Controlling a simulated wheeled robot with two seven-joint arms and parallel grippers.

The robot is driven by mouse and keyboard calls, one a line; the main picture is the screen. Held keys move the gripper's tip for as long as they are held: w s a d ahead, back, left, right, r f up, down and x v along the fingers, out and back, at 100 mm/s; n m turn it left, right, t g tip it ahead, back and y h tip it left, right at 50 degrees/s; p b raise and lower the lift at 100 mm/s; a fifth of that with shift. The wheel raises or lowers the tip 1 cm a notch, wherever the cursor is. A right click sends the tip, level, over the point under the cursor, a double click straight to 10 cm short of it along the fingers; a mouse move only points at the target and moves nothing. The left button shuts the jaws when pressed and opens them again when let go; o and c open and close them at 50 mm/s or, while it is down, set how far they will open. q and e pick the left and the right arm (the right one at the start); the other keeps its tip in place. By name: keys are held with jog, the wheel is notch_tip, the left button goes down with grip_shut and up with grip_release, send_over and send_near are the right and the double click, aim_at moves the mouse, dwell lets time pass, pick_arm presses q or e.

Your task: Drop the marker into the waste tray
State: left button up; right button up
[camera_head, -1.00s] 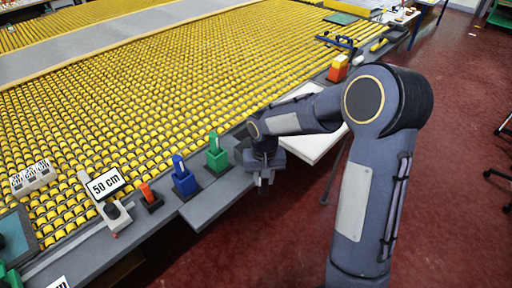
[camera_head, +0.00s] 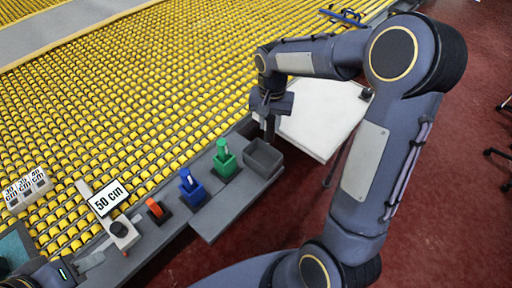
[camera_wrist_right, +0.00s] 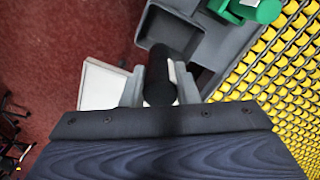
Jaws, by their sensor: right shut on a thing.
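The black marker (camera_wrist_right: 160,82) is held between the two grey fingers of my right gripper (camera_wrist_right: 160,92) in the right wrist view. In the head view my right gripper (camera_head: 268,128) is above the back edge of the grey waste tray (camera_head: 264,158); the marker is hard to make out there. The tray's open inside also shows in the wrist view (camera_wrist_right: 168,28), just beyond the marker, and looks empty. My left gripper (camera_head: 88,262) is at the bottom left corner of the head view, partly cut off, and its jaw opening is unclear.
A green holder (camera_head: 226,168), a blue holder (camera_head: 193,195) and a black holder with an orange item (camera_head: 156,209) stand left of the tray. A "50 cm" sign (camera_head: 108,199) is further left. A white table (camera_head: 322,115) lies to the right. Yellow rollers fill the back.

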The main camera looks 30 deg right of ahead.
aim_at(269, 135)
jog(key=shift+w+f, duration=0.2)
jog(key=shift+w, duration=0.1)
jog(key=shift+s+f+b, duration=0.3)
jog(key=shift+f+b, duration=0.25)
jog(key=shift+b, duration=0.1)
notch_tip(269, 135, down, 3)
jog(key=shift+w+f+b, duration=0.1)
jog(key=shift+w+b, duration=0.05)
jog(key=shift+b, duration=1.05)
jog(key=shift+f+b, duration=0.5)
jog(key=shift+f, duration=0.15)
jog(key=o, duration=1)
